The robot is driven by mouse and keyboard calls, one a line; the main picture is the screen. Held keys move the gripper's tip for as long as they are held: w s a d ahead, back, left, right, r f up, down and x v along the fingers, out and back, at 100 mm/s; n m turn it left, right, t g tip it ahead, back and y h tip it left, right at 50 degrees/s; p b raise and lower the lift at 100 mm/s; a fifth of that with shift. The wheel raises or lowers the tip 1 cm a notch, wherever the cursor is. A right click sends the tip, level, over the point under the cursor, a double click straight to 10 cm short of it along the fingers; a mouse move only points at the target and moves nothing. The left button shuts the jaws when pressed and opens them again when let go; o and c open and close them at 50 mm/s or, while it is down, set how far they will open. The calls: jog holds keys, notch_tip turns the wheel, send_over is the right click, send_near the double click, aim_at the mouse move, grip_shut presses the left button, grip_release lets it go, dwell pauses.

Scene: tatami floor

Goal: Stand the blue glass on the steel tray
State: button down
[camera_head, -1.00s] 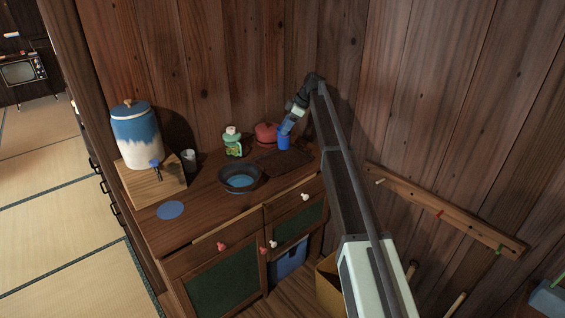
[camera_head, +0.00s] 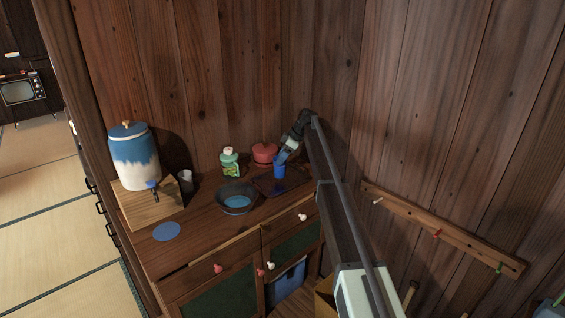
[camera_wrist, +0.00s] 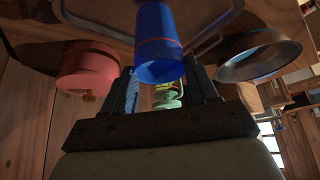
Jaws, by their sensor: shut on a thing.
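The blue glass (camera_head: 279,168) is held upright in my gripper (camera_head: 286,154) over the steel tray (camera_head: 296,181), at the right end of the wooden cabinet top. The tray looks dark, with a raised rim and a blue reflection below the glass. In the wrist view the blue glass (camera_wrist: 158,35) lies between the two fingers of my gripper (camera_wrist: 164,75), and the tray's pale rim (camera_wrist: 215,40) runs behind it. I cannot tell whether the glass base touches the tray or hangs just above it.
A dark bowl (camera_head: 237,197) sits left of the tray. Farther left are a grey cup (camera_head: 185,181), a blue disc (camera_head: 166,231) and a blue-white dispenser (camera_head: 133,160). A wooden wall stands close behind.

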jog(key=shift+f, duration=1.25)
jog(key=shift+f, duration=0.15)
jog(key=shift+c, duration=1.5)
grip_release()
jog(key=v, duration=1.2)
jog(key=shift+m, duration=0.3)
